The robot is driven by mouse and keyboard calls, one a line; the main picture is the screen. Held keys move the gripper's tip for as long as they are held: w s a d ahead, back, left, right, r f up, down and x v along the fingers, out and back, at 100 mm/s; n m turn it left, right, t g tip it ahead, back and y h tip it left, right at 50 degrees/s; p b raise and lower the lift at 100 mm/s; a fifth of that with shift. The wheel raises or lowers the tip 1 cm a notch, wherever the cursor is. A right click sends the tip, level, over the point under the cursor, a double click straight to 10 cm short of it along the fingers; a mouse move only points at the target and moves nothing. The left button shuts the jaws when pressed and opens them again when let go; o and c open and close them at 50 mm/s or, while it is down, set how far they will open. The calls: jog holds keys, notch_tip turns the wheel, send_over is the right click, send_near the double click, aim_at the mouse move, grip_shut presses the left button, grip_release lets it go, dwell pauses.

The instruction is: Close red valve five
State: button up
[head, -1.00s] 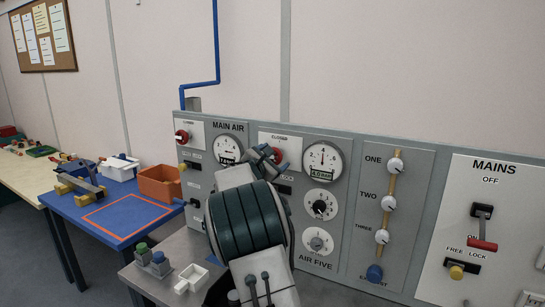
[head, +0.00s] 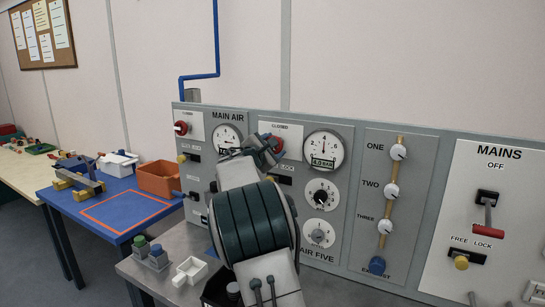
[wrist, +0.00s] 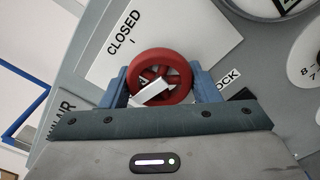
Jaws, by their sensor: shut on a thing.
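The red valve of the AIR FIVE panel (head: 277,143) is a small red handwheel below a CLOSED label. My gripper (head: 265,148) is at it and hides part of it in the head view. In the wrist view the red wheel (wrist: 186,78) sits between the two blue fingers of my gripper (wrist: 160,84), which are shut on its rim. A white bar (wrist: 152,91) lies slanted across the lower part of the wheel. The CLOSED label (wrist: 124,33) has a short mark under it.
Another red valve (head: 182,128) is on the MAIN AIR panel. Gauges and knobs (head: 320,196) are close right of my gripper. A MAINS panel with a red-handled lever (head: 488,232) is further right. An orange bin (head: 158,180) stands on the blue table at left.

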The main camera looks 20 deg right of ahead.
jog(key=m+b, duration=0.3)
jog(key=b, duration=0.2)
jog(key=shift+f+m, duration=0.4)
jog(key=m+b, duration=0.3)
jog(key=b, duration=0.1)
jog(key=shift+r+m+b, duration=0.15)
jog(key=shift+m+b, duration=0.15)
jog(key=shift+b, duration=0.05)
jog(key=m+b, duration=0.3)
jog(key=m, duration=0.1)
jog(key=shift+r+b, duration=0.2)
jog(key=shift+b, duration=0.2)
jog(key=shift+r+m+b, duration=0.2)
jog(key=shift+m+b, duration=0.8)
jog(key=shift+m, duration=1)
jog(key=o, duration=1)
jog(key=shift+r, duration=0.1)
